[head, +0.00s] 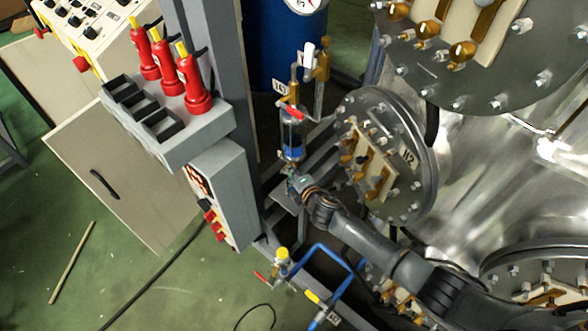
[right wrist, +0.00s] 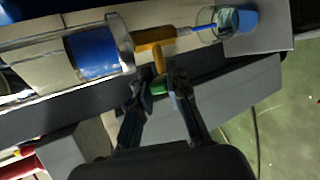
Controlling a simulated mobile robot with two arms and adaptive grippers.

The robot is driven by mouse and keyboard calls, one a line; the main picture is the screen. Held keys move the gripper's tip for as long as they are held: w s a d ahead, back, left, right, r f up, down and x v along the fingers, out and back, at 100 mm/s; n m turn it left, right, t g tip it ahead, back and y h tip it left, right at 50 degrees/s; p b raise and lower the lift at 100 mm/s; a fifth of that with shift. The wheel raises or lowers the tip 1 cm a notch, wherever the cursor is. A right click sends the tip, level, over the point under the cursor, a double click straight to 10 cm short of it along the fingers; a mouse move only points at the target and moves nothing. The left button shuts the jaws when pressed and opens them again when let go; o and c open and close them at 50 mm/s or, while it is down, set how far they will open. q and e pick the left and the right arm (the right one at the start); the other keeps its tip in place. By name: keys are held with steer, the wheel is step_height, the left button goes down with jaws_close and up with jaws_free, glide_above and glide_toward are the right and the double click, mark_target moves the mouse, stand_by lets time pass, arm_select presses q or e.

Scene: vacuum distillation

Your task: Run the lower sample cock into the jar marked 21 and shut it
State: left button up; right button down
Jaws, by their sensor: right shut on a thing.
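The lower sample cock (right wrist: 152,39) is a brass body below a glass vessel (right wrist: 95,52) holding blue liquid. Its green-tipped lever (right wrist: 159,86) sits between the fingers of my right gripper (right wrist: 160,84), which is shut on it. A thin blue stream runs from the cock's metal spout toward a glass jar (right wrist: 219,20) with blue liquid in it. I cannot read a number on the jar. In the head view the vessel (head: 292,138) hangs upright, and my right gripper (head: 290,184) is just below it, hiding the cock and jar. My left gripper is not in view.
A red-handled valve (head: 291,112) sits above the vessel. Blue pipes (head: 325,252) run below.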

steer(key=c, duration=1.3)
jaws_free()
steer(key=shift+s+r, duration=0.1)
steer(key=shift+v, duration=3.85)
